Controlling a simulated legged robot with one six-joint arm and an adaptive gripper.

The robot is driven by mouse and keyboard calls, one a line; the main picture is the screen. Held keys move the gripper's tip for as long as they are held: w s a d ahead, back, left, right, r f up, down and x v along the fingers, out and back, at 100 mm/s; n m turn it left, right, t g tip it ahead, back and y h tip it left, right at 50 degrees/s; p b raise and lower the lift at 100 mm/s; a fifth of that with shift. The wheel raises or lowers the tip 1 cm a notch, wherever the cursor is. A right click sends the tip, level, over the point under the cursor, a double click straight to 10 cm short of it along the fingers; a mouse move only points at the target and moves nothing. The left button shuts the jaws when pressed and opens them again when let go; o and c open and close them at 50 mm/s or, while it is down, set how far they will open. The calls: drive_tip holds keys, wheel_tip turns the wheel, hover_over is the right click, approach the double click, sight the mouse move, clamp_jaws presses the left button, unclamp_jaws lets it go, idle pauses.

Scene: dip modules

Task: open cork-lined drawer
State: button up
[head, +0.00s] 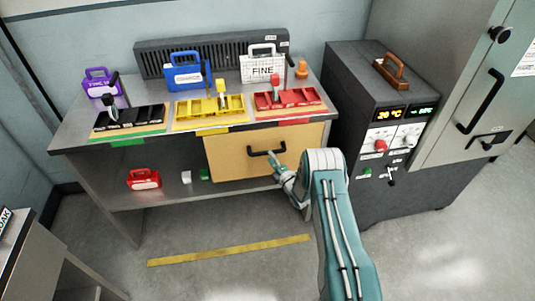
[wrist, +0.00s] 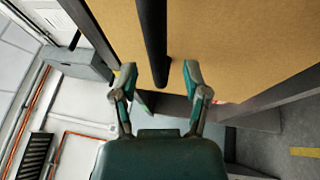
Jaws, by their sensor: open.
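The drawer has a tan, cork-like front (head: 228,154) under the right half of the bench and looks shut. Its black bar handle (head: 267,151) is at the middle of the front. In the wrist view the tan front (wrist: 235,45) fills the upper right, and the dark handle (wrist: 152,35) runs down to the open fingertips (wrist: 175,76). The handle's lower end is close to the left fingertip; I cannot tell whether they touch.
Black, yellow and red trays (head: 290,102) stand on the bench top (head: 150,95), with purple, blue and white cases behind. A red case (head: 144,179) sits on the lower shelf. A dark cabinet (head: 350,105) stands close on the right. The floor in front is clear, with yellow tape (head: 230,250).

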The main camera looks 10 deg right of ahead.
drive_tip(key=shift+x, duration=1.4)
clamp_jaws()
drive_tip(key=shift+s+f, duration=0.1)
drive_tip(key=shift+s, duration=0.05)
